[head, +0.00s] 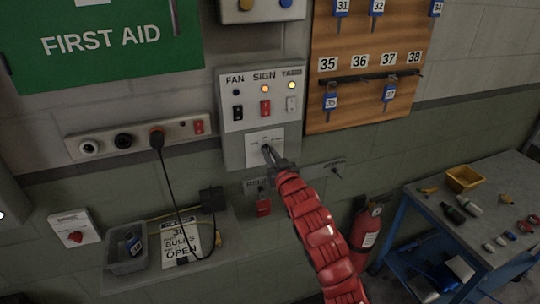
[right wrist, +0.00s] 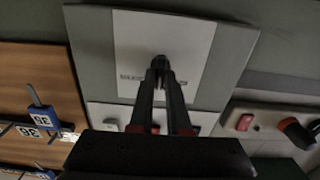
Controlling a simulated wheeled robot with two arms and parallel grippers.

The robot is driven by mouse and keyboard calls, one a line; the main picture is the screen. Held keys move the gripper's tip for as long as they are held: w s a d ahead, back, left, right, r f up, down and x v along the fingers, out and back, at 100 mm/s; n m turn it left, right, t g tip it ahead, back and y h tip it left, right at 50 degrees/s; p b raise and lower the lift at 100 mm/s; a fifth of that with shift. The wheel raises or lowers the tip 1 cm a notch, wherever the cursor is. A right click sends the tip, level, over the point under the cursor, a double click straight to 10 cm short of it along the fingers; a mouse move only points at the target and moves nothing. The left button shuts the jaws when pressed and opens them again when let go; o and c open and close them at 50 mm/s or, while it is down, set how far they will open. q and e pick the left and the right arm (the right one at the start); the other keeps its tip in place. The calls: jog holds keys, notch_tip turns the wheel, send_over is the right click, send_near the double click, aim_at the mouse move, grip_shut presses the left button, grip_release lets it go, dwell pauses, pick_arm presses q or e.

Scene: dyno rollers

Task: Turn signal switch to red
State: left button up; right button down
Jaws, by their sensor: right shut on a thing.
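A grey control box (head: 233,155) on the wall has a white plate (head: 262,136) on its lower part, with small lettering that I cannot read. The dark knob of the signal switch (right wrist: 158,62) stands out from the middle of this plate. My right gripper (head: 268,152) reaches up from below and is shut on the knob. In the right wrist view the two dark fingers (right wrist: 160,80) meet around it. The fingers hide much of the knob, so I cannot tell which position it points to. My left gripper is not in view.
Fan, sign and yard switches (head: 265,109) with small lights sit just above the plate. A key board (head: 372,60) hangs to the right. A socket strip (head: 140,138) with a plugged cord is left. A shelf (head: 205,255), fire extinguisher (head: 366,225) and workbench (head: 455,200) stand lower.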

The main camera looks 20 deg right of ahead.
jog(key=shift+a+f+n+b, duration=0.1)
jog(key=shift+n+b, duration=1.15)
jog(key=shift+n, duration=1.15)
jog(key=shift+a+f+n+b, duration=0.1)
jog(key=shift+n+b, duration=1.15)
jog(key=shift+n, duration=1.15)
jog(key=c, duration=0.9)
grip_release()
